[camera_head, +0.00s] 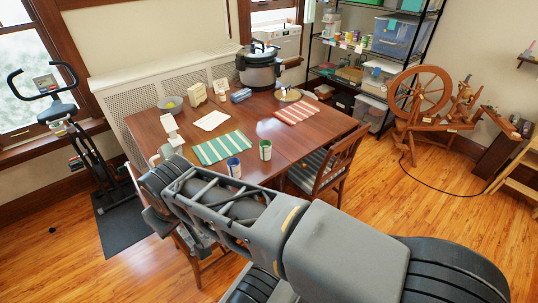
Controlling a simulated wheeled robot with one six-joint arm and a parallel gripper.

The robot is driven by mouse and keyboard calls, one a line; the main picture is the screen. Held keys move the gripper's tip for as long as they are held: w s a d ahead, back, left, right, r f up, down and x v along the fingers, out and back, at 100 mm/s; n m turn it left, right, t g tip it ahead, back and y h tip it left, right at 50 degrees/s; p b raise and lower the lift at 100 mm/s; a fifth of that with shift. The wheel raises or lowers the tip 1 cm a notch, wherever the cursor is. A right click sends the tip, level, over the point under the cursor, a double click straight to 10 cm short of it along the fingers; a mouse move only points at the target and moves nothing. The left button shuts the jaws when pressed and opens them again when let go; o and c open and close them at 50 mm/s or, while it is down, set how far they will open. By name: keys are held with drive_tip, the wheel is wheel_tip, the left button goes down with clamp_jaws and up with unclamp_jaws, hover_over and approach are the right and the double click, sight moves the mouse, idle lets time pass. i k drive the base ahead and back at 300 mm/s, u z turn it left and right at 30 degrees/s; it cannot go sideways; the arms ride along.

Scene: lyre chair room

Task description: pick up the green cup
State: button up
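The green cup (265,149) stands upright on the wooden table (258,126), near its front edge. It has a pale marking on its side. A blue cup (234,167) stands a little to its left and nearer to me, also upright and partly behind my arm. My arm reaches from the lower right across the front of the table towards the left. The fingers of my gripper cannot be made out, and the arm links hide that part. Nothing is seen touching the green cup.
A green striped mat (222,147) and a red striped mat (297,112) lie on the table. A large cooker (259,67) stands at the back. A wooden chair (330,163) stands at the right. An exercise bike (60,110) and spinning wheel (420,92) flank the table.

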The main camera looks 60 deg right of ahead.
sight(266, 151)
drive_tip(key=u, duration=0.95)
drive_tip(key=i, duration=0.95)
drive_tip(key=z, duration=3.4)
drive_tip(key=i, duration=0.5)
drive_tip(key=k, duration=0.5)
drive_tip(key=z, duration=1.1)
drive_tip(key=i, duration=1.1)
drive_tip(key=u, duration=2.2)
